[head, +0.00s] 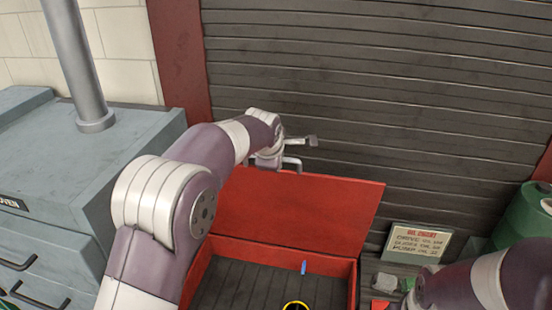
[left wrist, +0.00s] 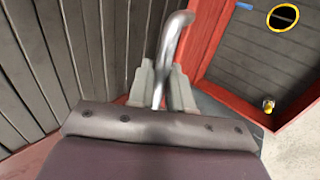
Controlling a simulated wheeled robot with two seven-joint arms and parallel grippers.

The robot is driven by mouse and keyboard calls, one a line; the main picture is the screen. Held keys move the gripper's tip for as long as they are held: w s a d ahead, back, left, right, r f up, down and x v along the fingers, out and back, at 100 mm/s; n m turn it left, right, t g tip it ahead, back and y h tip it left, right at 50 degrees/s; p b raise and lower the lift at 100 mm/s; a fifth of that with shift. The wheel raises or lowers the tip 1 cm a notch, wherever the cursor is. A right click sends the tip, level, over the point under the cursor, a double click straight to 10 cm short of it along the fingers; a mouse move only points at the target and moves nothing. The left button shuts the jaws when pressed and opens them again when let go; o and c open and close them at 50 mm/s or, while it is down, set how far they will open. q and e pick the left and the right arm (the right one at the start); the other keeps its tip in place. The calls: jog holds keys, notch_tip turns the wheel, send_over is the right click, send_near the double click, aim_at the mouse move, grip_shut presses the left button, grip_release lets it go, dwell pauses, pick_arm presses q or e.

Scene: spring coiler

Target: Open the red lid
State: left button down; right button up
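The red lid (head: 300,207) stands raised at the back of a red box (head: 285,253), whose inside shows in the head view. A bent metal handle (head: 292,163) is at the lid's upper edge. In the left wrist view the handle (left wrist: 178,32) runs between the two pale fingers of my left gripper (left wrist: 161,88), which appear closed around it. In the head view my left gripper (head: 283,152) is at the lid's top left. My right arm shows at the lower right, but its gripper is out of frame.
The box holds a blue item (head: 304,267) and a yellow-rimmed ring (head: 295,306). A grey drawer cabinet (head: 70,175) stands left. A sign (head: 418,243) and a green drum (head: 522,213) stand right. A dark slatted shutter (head: 400,90) is behind the lid.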

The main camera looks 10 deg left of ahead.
pick_arm(q)
jog(key=c, duration=1.2)
grip_release()
jog(key=shift+f, duration=0.3)
jog(key=shift+w, duration=0.2)
jog(key=shift+s+r, duration=0.15)
jog(key=b+v, duration=0.5)
jog(key=v, duration=0.7)
jog(key=shift+r, duration=0.1)
